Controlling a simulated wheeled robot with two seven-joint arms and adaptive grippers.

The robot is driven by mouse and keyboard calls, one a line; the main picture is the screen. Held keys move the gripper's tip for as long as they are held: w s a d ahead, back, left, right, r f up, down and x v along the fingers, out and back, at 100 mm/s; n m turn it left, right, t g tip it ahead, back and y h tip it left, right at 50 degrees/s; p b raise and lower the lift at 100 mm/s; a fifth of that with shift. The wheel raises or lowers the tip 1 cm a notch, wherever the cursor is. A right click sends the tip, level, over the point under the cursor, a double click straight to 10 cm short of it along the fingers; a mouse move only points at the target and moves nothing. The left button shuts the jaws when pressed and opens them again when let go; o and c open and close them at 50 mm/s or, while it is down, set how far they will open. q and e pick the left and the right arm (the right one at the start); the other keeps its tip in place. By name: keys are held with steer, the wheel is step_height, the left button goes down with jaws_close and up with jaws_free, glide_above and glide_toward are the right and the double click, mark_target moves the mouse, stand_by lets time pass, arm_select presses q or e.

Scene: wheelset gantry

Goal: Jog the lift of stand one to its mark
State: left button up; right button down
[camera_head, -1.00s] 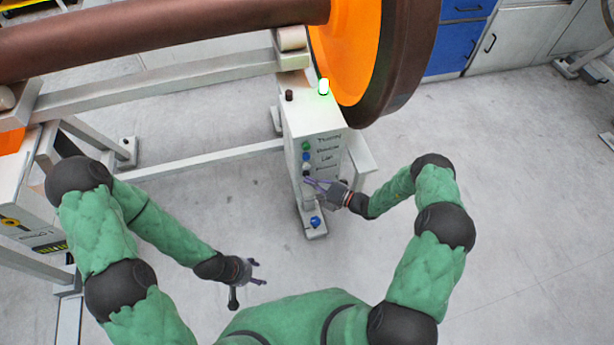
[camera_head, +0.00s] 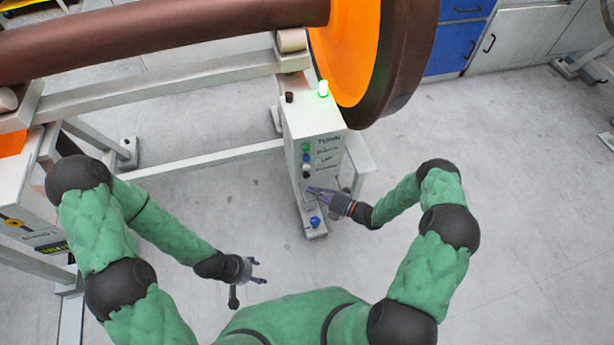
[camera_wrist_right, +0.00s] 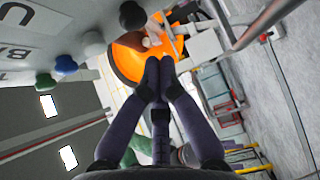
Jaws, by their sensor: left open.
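The stand's white control box (camera_head: 318,140) stands below the wheelset. Its front has a column of green (camera_head: 306,147), blue (camera_head: 306,157), white (camera_head: 306,167) and black (camera_head: 306,175) buttons beside printed labels. The buttons also show in the right wrist view, the black one (camera_wrist_right: 132,15) nearest the fingers. My right gripper (camera_head: 312,191) is just below the button column; its fingertips are together in the wrist view (camera_wrist_right: 159,68), with nothing between them. They look apart from the buttons. My left gripper (camera_head: 257,271) is open and empty, away to the lower left. I cannot make out a lift mark.
Another blue button (camera_head: 315,222) sits low at the stand's foot. The orange wheel (camera_head: 345,50) and brown axle (camera_head: 160,38) are above.

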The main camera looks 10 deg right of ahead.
steer(key=s, duration=0.3)
steer(key=shift+p, duration=0.35)
stand_by(1.2)
steer(key=s+a+f+n+g, duration=0.2)
steer(key=s+a+n+g, duration=0.75)
steer(key=s+n, duration=0.25)
steer(key=s+d+n+g+h+p, duration=0.1)
steer(key=s+d+n+g+h, duration=0.2)
steer(key=s+n, duration=0.5)
steer(key=s+d+n+g+h+p, duration=0.1)
steer(key=s+n+g+h, duration=0.25)
steer(key=n, duration=0.75)
steer(key=w+r+n+t, duration=0.1)
steer(key=n, duration=0.2)
steer(key=w+r+n+t+h, duration=0.1)
steer(key=n+t, duration=0.1)
steer(key=n, duration=0.2)
steer(key=w+r+n+t+h, duration=0.1)
steer(key=n, duration=0.3)
steer(key=shift+a+r+t+h+p, duration=0.15)
steer(key=shift+r+t+h+p, duration=0.15)
steer(key=shift+r, duration=0.1)
